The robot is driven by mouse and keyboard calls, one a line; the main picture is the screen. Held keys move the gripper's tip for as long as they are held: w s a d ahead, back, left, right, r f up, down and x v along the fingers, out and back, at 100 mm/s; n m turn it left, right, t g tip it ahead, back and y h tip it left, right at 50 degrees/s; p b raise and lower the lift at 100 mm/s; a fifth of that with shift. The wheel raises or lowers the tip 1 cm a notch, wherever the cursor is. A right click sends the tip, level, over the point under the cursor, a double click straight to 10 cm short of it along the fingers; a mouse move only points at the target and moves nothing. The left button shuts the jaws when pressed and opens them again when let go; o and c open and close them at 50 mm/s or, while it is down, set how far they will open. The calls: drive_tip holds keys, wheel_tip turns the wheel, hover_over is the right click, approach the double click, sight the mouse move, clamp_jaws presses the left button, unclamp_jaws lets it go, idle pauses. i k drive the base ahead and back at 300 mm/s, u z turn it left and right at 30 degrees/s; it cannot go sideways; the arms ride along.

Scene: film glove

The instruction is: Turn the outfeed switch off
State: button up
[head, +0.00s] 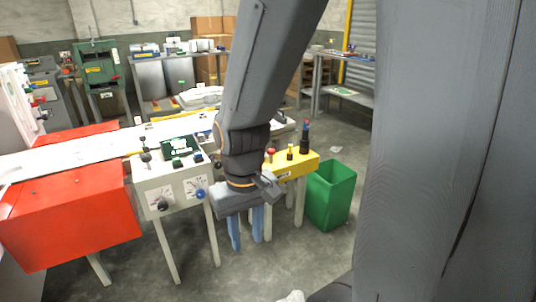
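A pale control box (178,175) stands on legs left of centre. The labels are too small to read, so I cannot tell which control is the outfeed switch. My gripper (247,246) hangs just right of this box, in front of the yellow box. Its two blue fingers point down, apart and with nothing visible between them. My arm hides the area behind it.
A yellow box (302,166) with red and black controls stands right of my gripper. A green bin (330,195) is beside it. A large red housing (72,228) with a white belt lies left. Machines and shelving line the back. Open floor lies in front.

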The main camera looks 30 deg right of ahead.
sight(270, 152)
drive_tip(key=u, duration=0.05)
drive_tip(key=i, duration=0.5)
drive_tip(key=z, duration=0.5)
drive_tip(key=i, duration=1.25)
drive_tip(key=z, duration=0.75)
